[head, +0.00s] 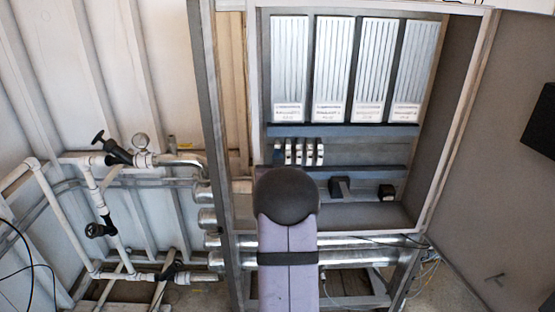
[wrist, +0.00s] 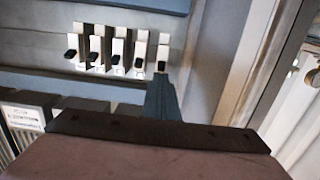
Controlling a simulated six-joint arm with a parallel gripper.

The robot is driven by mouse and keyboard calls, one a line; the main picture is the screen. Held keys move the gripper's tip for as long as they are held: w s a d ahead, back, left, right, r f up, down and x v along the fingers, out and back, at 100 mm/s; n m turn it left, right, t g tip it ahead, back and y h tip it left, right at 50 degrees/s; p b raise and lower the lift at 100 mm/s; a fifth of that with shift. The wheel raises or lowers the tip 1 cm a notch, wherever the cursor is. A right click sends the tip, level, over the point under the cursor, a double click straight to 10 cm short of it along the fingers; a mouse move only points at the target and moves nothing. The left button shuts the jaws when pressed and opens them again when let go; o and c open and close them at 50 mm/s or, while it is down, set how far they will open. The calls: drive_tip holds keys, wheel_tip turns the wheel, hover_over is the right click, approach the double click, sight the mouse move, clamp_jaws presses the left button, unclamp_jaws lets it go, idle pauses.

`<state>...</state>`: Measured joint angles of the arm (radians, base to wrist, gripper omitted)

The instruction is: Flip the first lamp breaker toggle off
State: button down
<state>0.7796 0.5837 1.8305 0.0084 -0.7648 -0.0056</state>
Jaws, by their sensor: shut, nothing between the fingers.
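A row of several white breakers with small black toggles (head: 299,152) is mounted under the tall lamp units in the head view. The row also shows in the wrist view (wrist: 118,50), seen the other way up. My gripper (wrist: 163,80) is shut and empty, with its narrow tip just below the rightmost breaker (wrist: 163,50) in the wrist view. I cannot tell whether the tip touches that breaker's black toggle (wrist: 162,66). No labels on the breakers are readable. In the head view my arm hides the gripper.
Four-sided cabinet frame edges (head: 458,130) enclose the panel. Several ribbed silver units (head: 333,65) hang above the breakers. Two dark boxes (head: 386,193) sit lower right in the cabinet. White pipes with black valves (head: 118,150) stand to the left. Steel pipes run below.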

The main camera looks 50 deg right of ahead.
drive_tip(key=shift+s+a+f+t+h+b, duration=0.1)
drive_tip(key=shift+f+t+h+b, duration=0.25)
drive_tip(key=shift+b, duration=1.9)
drive_tip(key=t+h+b, duration=0.1)
drive_tip(key=b, duration=0.6)
drive_tip(key=f+t+h+b, duration=0.1)
drive_tip(key=b, duration=0.7)
drive_tip(key=f+t+h+b, duration=0.1)
drive_tip(key=t+h+b, duration=0.1)
drive_tip(key=b, duration=0.5)
drive_tip(key=shift+s+a+f, duration=0.1)
drive_tip(key=shift+s+a, duration=0.15)
drive_tip(key=b+v, duration=0.3)
drive_tip(key=v, duration=0.6)
drive_tip(key=shift+s+a+b, duration=0.3)
drive_tip(key=shift+b, duration=0.05)
